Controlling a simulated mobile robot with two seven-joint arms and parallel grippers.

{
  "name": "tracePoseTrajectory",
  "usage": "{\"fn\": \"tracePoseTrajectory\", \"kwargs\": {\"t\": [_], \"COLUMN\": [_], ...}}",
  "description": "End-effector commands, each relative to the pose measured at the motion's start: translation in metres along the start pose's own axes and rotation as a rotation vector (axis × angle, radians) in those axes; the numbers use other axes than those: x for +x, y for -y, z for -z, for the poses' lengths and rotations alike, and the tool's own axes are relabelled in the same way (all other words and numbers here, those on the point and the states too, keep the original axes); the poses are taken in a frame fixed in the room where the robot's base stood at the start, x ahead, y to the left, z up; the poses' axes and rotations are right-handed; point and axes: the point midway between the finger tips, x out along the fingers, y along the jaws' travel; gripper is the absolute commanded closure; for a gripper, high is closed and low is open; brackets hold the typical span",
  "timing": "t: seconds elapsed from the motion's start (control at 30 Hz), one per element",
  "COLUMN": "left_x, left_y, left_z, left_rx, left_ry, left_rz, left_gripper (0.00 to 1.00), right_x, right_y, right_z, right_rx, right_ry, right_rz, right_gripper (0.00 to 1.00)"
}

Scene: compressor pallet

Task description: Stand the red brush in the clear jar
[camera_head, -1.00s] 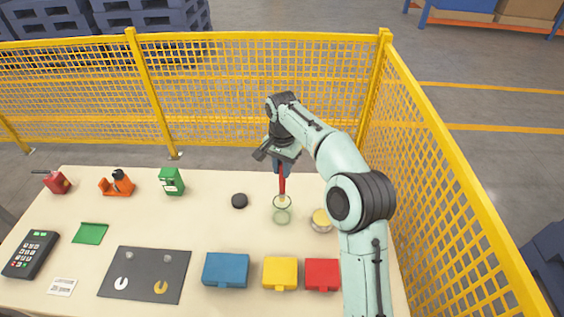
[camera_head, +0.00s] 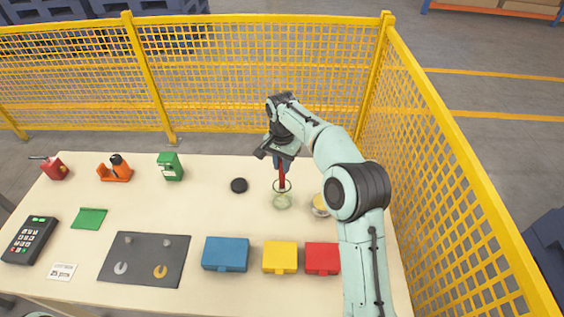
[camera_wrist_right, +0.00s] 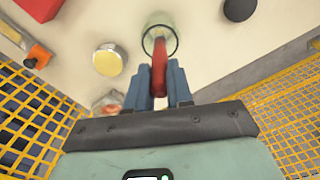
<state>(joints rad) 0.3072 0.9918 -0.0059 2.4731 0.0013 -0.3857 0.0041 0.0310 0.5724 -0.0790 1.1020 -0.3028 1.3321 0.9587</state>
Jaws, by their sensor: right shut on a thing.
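My right gripper (camera_head: 279,160) is shut on the red brush (camera_head: 282,178) and holds it roughly upright over the clear jar (camera_head: 282,201). The brush's lower end appears to be inside the jar's mouth; how deep it reaches is hard to tell. In the right wrist view, the brush (camera_wrist_right: 159,68) runs from between the blue fingers (camera_wrist_right: 159,88) into the ring of the jar's rim (camera_wrist_right: 175,47). The jar stands upright on the table. My left gripper is not in view.
A round yellow-topped tin (camera_head: 320,205) stands just right of the jar, and a black puck (camera_head: 239,185) lies to its left. Blue (camera_head: 226,254), yellow (camera_head: 280,257) and red (camera_head: 322,258) boxes sit in front. A yellow mesh fence (camera_head: 455,180) runs close along the right.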

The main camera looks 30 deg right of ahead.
Motion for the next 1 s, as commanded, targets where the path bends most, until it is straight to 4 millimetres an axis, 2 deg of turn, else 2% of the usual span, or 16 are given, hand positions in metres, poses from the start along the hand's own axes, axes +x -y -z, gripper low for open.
{"fn": "tracePoseTrajectory", "kwargs": {"t": [0.13,0.17,0.2,0.23,0.27,0.53,0.67,0.77,1.0], "left_x": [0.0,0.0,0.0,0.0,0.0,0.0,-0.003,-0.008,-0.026], "left_y": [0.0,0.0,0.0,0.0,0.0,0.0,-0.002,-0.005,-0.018], "left_z": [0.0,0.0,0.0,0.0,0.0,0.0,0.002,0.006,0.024], "left_rx": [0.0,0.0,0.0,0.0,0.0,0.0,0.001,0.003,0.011], "left_ry": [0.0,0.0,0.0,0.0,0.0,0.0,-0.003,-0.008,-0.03], "left_rz": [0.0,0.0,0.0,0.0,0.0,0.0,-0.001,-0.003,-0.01], "left_gripper": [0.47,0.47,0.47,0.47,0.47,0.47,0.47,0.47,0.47], "right_x": [0.0,0.0,0.0,0.0,0.0,-0.001,-0.01,-0.028,-0.086], "right_y": [0.0,0.0,0.0,0.0,0.0,0.0,0.001,0.002,0.003], "right_z": [0.0,0.0,0.0,0.0,0.0,0.0,0.0,0.001,0.001], "right_rx": [0.0,0.0,0.0,0.0,0.0,0.0,-0.001,-0.001,-0.001], "right_ry": [0.0,0.0,0.0,0.0,0.0,0.0,-0.002,-0.003,-0.006], "right_rz": [0.0,0.0,0.0,0.0,0.0,0.0,0.003,0.005,0.008], "right_gripper": [1.0,0.76,0.63,0.53,0.49,0.49,0.49,0.49,0.49]}}
